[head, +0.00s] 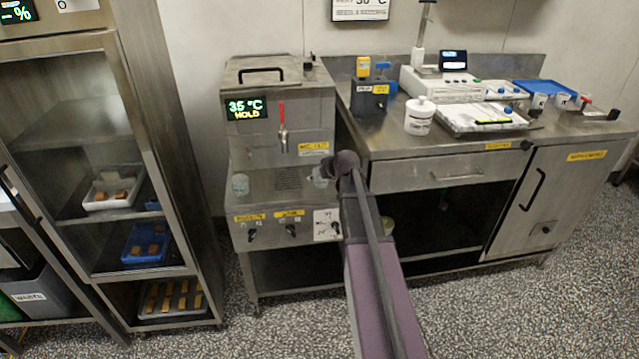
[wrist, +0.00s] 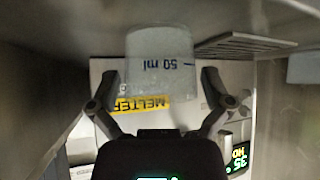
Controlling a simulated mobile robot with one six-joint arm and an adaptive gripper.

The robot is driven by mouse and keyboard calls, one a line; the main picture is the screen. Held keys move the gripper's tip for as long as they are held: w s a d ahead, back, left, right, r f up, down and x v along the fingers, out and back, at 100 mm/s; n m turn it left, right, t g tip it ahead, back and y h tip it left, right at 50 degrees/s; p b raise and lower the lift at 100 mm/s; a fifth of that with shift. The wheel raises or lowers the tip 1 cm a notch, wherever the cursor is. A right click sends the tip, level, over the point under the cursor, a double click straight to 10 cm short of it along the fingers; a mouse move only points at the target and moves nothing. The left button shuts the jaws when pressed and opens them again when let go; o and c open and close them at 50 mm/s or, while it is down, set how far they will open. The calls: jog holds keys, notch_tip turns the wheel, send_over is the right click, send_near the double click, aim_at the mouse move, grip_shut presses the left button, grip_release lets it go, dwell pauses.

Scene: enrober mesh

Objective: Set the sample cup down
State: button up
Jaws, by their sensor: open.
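The sample cup (wrist: 160,50) is clear and frosted, with a blue "50 ml" mark that reads upside down in the wrist view. It stands upright on the melter's steel ledge, right of the drip grille; in the head view it shows small (head: 320,177), just left of my arm's end. My gripper (wrist: 159,76) is open, with one finger on each side of the cup and a visible gap at both sides.
The melter (head: 280,110) has a red-handled tap (head: 282,125) above the drip grille (head: 289,179) and a display reading 35 °C HOLD. A steel bench (head: 450,140) with a white jar (head: 419,117) and a scale stands right. A rack (head: 120,130) with trays stands left.

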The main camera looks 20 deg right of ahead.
dwell(0.5)
jog(key=c, duration=0.9)
jog(key=shift+r, duration=0.15)
notch_tip(320, 180, up, 3)
jog(key=p, duration=0.3)
jog(key=s+r+p, duration=0.1)
jog(key=s+p, duration=0.1)
jog(key=s, duration=1.4)
jog(key=shift+d+r, duration=0.35)
jog(key=shift+d, duration=0.05)
